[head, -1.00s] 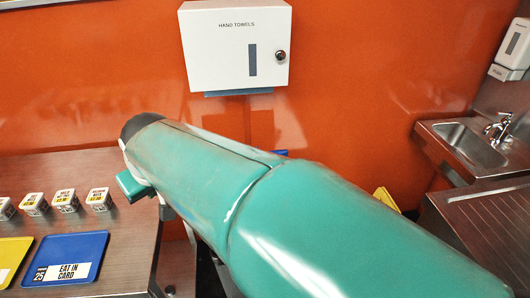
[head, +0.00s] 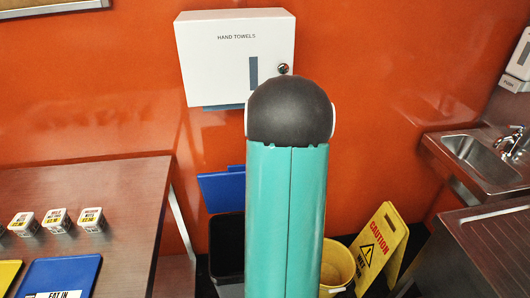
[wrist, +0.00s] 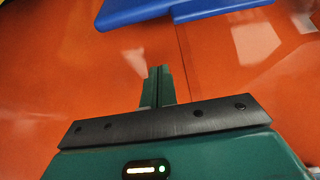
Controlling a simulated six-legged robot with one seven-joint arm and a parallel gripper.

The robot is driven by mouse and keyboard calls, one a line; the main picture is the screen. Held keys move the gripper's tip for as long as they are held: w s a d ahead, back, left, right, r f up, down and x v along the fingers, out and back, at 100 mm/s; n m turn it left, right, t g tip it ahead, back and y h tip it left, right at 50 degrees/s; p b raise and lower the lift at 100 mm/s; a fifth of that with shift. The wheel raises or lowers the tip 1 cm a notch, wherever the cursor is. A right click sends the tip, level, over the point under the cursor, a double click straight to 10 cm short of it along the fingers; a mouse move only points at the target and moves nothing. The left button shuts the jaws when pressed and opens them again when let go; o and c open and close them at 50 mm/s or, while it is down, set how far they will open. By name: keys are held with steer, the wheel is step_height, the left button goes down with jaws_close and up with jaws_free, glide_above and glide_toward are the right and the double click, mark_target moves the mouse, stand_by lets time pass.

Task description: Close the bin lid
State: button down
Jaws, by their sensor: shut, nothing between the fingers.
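The bin (head: 227,245) is a dark open-topped box on the floor by the orange wall, partly covered by my arm in the head view. Its blue lid (head: 222,190) stands up and open at the back, against the wall. In the wrist view, my gripper (wrist: 158,73) is shut and empty, its fingers pointing toward the orange wall. A blue panel (wrist: 150,12), which looks like the lid, crosses the top of that view, apart from the fingertips. My gripper is hidden behind my arm in the head view.
A yellow bucket (head: 338,266) and a yellow caution sign (head: 377,248) stand right of the bin. A steel counter (head: 130,190) with several small boxes is on the left. A sink (head: 478,152) is at the right. A towel dispenser (head: 215,60) hangs above.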

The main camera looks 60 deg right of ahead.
steer(key=f, duration=0.2)
steer(key=w+d+f, duration=0.1)
steer(key=f, duration=0.5)
steer(key=shift+w+d, duration=0.15)
steer(key=shift+d, duration=0.05)
steer(key=shift+s+a+f, duration=0.2)
steer(key=shift+s+a, duration=0.1)
steer(key=shift+a, duration=0.15)
